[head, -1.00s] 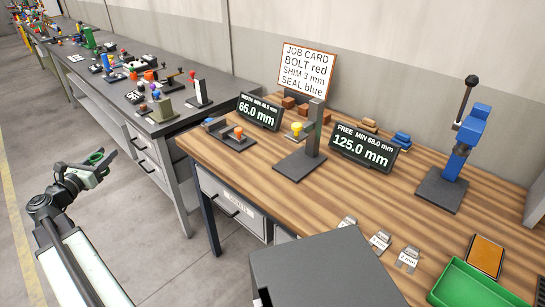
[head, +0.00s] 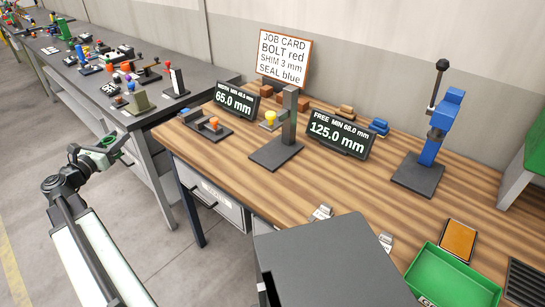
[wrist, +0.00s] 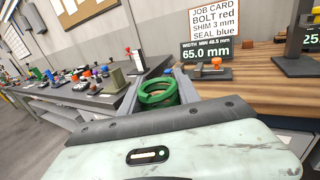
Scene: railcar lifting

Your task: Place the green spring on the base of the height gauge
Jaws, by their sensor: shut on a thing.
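My gripper (head: 96,152) is shut on the green spring (head: 108,141) at the left of the head view, out over the floor in front of the benches. The spring also shows in the wrist view (wrist: 157,92), its coils seen from above between the jaws. The height gauge, with a dark flat base (head: 275,154), an upright post and a yellow-topped arm, stands on the wooden bench in the head view. Its base is bare. The gripper and spring are well to the left of the gauge and apart from it.
On the wooden bench (head: 345,190) are a readout of 125.0 mm (head: 340,133), a readout of 65.0 mm (head: 234,99), a width gauge (head: 208,127), a blue press (head: 432,140) and a green tray (head: 455,277). A grey bench (head: 120,112) with many parts stands left.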

